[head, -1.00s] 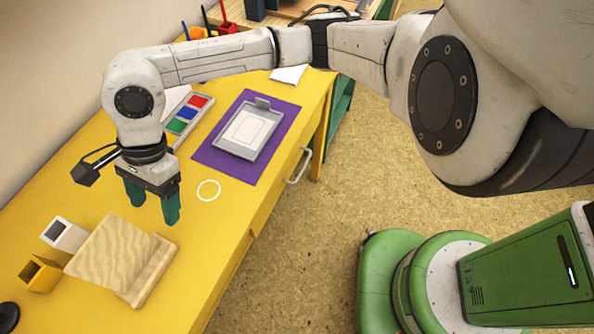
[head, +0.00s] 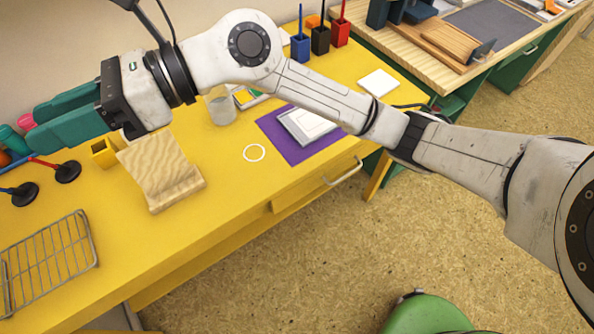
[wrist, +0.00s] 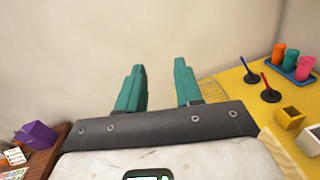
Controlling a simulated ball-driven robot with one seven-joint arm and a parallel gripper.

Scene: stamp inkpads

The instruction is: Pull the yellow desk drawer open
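The yellow desk drawer (head: 305,189) is in the front side of the yellow desk (head: 225,190) in the head view, below the tabletop edge. It looks shut. Its pale bar handle (head: 343,173) sits near the drawer's right part, with nothing touching it. My gripper (head: 36,124) has teal fingers and is raised at the far left, above the back of the desk, pointing left and far from the handle. In the wrist view my gripper (wrist: 158,70) shows its two fingers apart with nothing between them. The drawer and handle are not in the wrist view.
The floor (head: 310,255) before the drawer is open.

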